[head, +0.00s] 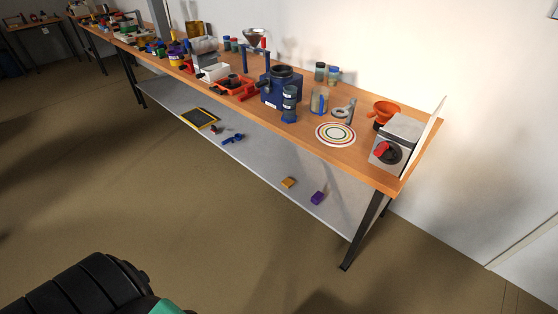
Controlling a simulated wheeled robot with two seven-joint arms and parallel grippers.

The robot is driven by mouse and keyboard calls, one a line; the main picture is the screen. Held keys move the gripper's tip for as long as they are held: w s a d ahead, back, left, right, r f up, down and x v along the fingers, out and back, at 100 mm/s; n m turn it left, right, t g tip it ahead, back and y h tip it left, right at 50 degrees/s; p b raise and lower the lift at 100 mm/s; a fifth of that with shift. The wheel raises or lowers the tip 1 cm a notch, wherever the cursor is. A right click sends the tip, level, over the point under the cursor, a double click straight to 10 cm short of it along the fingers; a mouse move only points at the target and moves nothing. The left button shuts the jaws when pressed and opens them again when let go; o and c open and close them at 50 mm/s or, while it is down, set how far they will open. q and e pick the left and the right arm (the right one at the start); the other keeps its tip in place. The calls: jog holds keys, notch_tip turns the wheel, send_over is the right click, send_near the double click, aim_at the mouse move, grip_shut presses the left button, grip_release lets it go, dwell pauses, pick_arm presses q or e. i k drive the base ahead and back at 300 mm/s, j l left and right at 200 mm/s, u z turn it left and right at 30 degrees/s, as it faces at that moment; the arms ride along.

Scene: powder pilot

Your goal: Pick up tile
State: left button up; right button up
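I cannot tell for sure which thing is the tile. A small flat tan-orange piece (288,182) lies on the grey lower shelf (265,160) under the bench. A small purple block (318,198) lies to its right on the same shelf. A dark flat panel with a yellow edge (200,118) lies farther left on the shelf. Neither gripper is in view. A black ribbed part of my own body shows at the bottom left, far from the bench.
The long wooden bench (352,152) carries a white ringed disc (336,134), a grey box with a red knob (395,146), an orange funnel (386,109) and a blue machine (281,88). A black table leg (364,232) stands at the near end. The floor in front is clear.

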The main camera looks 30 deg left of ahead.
aim_at(287, 183)
jog(key=u, duration=0.85)
jog(key=i+j, duration=0.05)
